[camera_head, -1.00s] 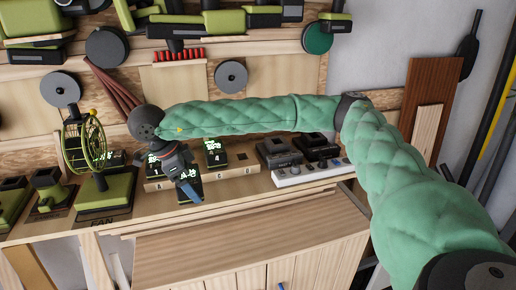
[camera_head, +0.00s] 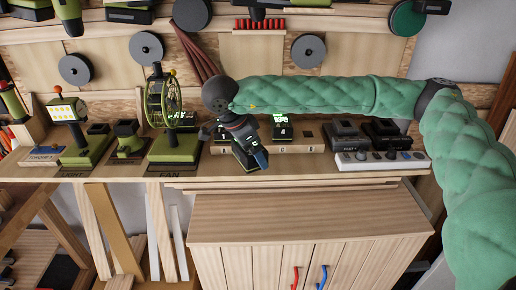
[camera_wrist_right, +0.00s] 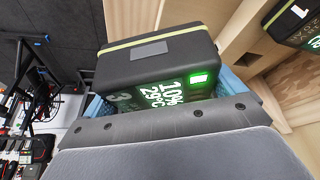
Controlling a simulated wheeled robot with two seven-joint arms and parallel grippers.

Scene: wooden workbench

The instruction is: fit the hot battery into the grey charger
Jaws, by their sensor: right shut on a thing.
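My right gripper (camera_head: 257,156) is shut on a dark battery, held in front of the wooden battery rack (camera_head: 305,150). In the right wrist view the held battery (camera_wrist_right: 150,58) has a yellow-green stripe and a lit label reading 10% and 29°C, between the blue fingers (camera_wrist_right: 232,82). Another battery (camera_head: 283,131), marked 4, stands in the rack; one marked 1 shows at the edge of the wrist view (camera_wrist_right: 298,25). Two dark chargers, a greyer one (camera_head: 343,134) and a blacker one (camera_head: 384,132), stand right of the rack. My left gripper is out of view.
A white power strip (camera_head: 380,161) lies before the chargers. A green fan (camera_head: 172,145) and a lamp (camera_head: 75,130) stand left of the rack. My right arm spans above the chargers. Below the shelf is a wooden cabinet (camera_head: 300,215).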

